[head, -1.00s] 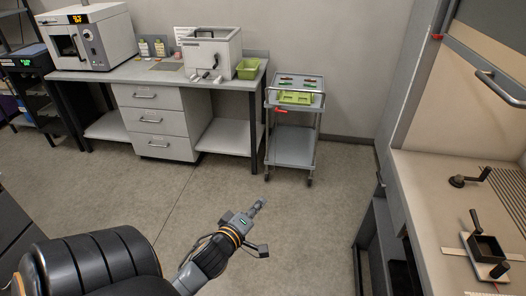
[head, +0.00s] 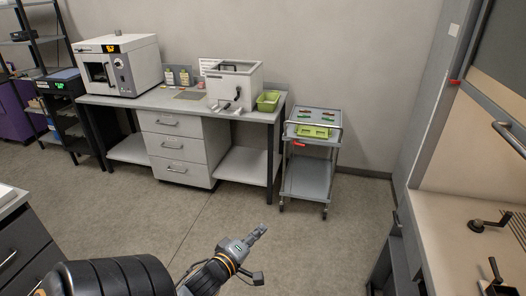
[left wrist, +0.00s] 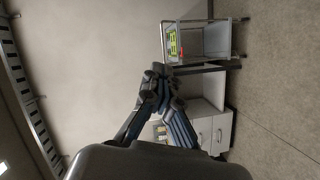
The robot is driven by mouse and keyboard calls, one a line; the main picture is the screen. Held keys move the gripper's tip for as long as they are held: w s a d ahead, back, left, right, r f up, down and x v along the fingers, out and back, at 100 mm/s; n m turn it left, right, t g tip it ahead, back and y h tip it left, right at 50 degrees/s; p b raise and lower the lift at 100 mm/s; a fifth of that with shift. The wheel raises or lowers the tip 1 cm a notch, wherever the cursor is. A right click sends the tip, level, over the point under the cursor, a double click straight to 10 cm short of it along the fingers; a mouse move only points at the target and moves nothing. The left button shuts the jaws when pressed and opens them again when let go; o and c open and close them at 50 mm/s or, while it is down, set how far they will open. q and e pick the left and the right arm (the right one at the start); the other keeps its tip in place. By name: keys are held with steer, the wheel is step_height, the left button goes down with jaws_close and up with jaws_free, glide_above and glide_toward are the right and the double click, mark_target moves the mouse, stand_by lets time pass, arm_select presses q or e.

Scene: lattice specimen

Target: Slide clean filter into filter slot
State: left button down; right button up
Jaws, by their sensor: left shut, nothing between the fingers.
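My left gripper (head: 256,234) is shut and empty, held over the open floor in front of the bench and well apart from it. In the left wrist view its fingers (left wrist: 160,85) are closed together. A white box-shaped unit (head: 235,85) with a dark handle stands on the right part of the bench, with small light items in front of it. I cannot make out a filter or a filter slot for certain at this distance. My right gripper is not in view.
A grey bench (head: 190,107) carries an oven-like machine (head: 118,66) and a green bin (head: 268,101). A grey cart (head: 309,180) with a green tray (head: 314,131) stands right of it. A fume-hood worktop (head: 455,215) is at right. The floor (head: 160,220) between is clear.

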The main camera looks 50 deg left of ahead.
arm_select(q)
steer(key=s+a+r+n+p, duration=0.1)
steer(key=s+a+r, duration=0.4)
steer(key=r, duration=0.3)
steer(key=shift+a+n+t, duration=0.3)
steer(key=shift+a+n, duration=0.1)
steer(key=shift+a, duration=0.5)
stand_by(0.4)
stand_by(0.6)
